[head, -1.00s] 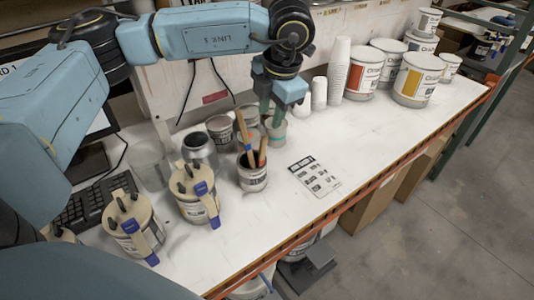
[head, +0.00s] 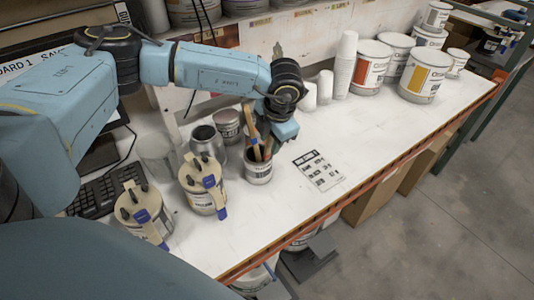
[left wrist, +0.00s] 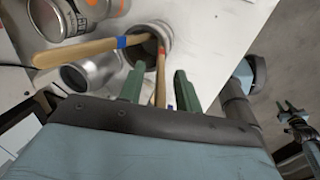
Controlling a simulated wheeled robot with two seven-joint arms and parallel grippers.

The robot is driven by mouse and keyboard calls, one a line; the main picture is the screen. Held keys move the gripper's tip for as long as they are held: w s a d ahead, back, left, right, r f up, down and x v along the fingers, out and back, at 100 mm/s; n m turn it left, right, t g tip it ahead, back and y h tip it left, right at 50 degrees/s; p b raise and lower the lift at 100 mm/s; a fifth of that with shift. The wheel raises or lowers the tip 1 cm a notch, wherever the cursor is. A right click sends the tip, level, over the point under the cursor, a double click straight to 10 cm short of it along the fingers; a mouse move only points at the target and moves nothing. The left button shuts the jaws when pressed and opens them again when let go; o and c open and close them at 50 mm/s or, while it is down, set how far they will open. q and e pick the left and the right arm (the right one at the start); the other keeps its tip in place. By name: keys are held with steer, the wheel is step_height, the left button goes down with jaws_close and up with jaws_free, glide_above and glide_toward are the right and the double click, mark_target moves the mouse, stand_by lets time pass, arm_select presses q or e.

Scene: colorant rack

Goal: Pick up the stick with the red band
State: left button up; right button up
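A dark-mouthed white cup (head: 258,170) stands on the table and holds sticks. A wooden stick with a blue band (head: 252,122) leans in it; it also shows in the left wrist view (left wrist: 85,50). The stick with the red band (left wrist: 161,78) rises from the same cup in the left wrist view. My left gripper (left wrist: 159,90) is open, its green fingers on either side of this stick, with gaps visible. In the head view my left gripper (head: 272,143) is at the sticks above the cup, its fingers partly hidden.
Two cream canisters with blue clips (head: 202,187) (head: 141,215) and an open metal can (head: 207,146) stand left of the cup. A printed sheet (head: 318,170) lies to its right. White cup stacks (head: 345,66) and paint buckets (head: 370,68) stand behind. The right tabletop is clear.

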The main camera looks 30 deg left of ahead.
arm_select(q)
jaws_close()
steer(key=shift+r, duration=0.1)
